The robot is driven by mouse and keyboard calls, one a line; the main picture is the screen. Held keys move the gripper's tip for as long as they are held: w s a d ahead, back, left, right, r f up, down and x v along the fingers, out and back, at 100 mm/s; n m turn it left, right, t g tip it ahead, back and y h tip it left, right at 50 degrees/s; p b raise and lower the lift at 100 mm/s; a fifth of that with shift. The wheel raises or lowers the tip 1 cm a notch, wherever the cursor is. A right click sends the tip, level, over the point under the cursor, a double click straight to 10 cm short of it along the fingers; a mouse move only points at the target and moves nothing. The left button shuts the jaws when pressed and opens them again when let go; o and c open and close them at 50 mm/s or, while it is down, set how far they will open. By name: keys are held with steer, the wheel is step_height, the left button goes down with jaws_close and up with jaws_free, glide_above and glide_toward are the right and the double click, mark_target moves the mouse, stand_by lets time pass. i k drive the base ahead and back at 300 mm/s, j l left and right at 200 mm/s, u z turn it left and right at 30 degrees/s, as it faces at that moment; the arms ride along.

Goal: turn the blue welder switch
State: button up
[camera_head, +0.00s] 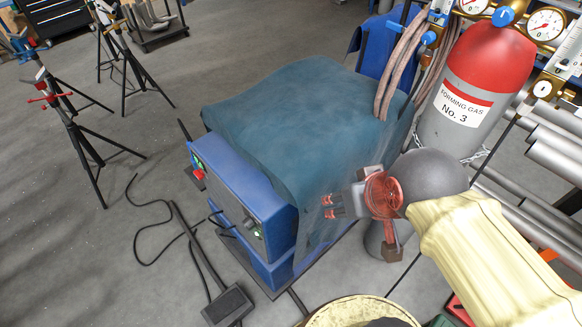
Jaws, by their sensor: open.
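The blue welder (240,195) stands in the middle, its front panel facing lower left. A red switch-like knob (198,173) sits near the panel's upper left end, beside a small green and yellow patch. A dark round knob (249,223) is at the panel's right end. A dark teal cover (285,110) drapes over the welder's top and right side. My gripper (326,206) is open and empty, in front of the cover's right side. It points left, apart from the red knob. I cannot tell whether it touches the cover.
A red and grey gas cylinder (475,90) with gauges and hoses (402,60) stands behind right. Metal pipes (545,150) lie at right. A foot pedal (228,304) and cables are on the floor at front. Tripod stands (82,140) are at left. Floor between the stands and welder is mostly clear.

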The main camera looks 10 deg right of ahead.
mark_target(199, 173)
steer(key=i+j, duration=0.1)
steer(key=j, duration=0.35)
steer(key=i+j+z, duration=0.1)
steer(key=j, duration=0.8)
steer(key=i+z, duration=0.05)
